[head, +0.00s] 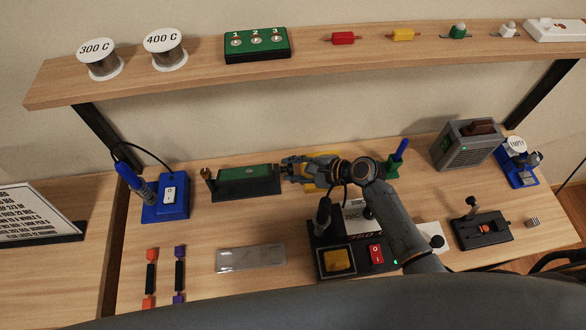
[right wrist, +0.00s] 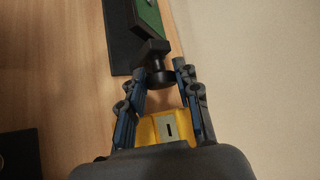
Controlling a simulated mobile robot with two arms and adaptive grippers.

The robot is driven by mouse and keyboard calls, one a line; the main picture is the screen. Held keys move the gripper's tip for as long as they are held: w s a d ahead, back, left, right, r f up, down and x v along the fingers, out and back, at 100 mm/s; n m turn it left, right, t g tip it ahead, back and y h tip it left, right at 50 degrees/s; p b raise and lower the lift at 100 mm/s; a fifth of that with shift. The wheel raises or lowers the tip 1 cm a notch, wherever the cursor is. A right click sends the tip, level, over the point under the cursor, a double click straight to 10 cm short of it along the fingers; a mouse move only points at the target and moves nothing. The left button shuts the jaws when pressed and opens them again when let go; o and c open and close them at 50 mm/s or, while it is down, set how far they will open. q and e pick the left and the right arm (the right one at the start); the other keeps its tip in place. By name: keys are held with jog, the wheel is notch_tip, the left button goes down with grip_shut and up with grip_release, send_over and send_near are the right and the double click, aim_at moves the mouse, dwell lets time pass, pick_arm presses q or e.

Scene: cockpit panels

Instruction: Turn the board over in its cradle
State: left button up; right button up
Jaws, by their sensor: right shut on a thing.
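The green board (head: 245,174) sits in its black cradle (head: 246,191) at the back middle of the bench in the head view. The cradle has a post with a knob at its left end. My right gripper (head: 285,168) is at the cradle's right end. In the right wrist view, the fingers of the right gripper (right wrist: 160,78) are on either side of a black knob (right wrist: 160,78), shut on it. The knob joins a black clamp at the end of the green board (right wrist: 148,14). The board looks tilted there. My left gripper is not in view.
A blue soldering station (head: 172,200) stands left of the cradle. A station with a yellow pad (head: 337,261) and red switch is in front of my right arm. A green stand (head: 393,168) is right of the gripper. A clear tray (head: 251,258) lies in front.

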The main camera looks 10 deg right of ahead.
jog(key=shift+s+f+n+t+b, duration=0.15)
jog(key=shift+n+t+b, duration=0.25)
jog(key=shift+t+b, duration=0.3)
jog(key=o, duration=1.1)
jog(key=shift+o, duration=0.2)
jog(key=v, duration=1.2)
jog(key=shift+d+f, duration=0.1)
jog(key=shift+d, duration=0.05)
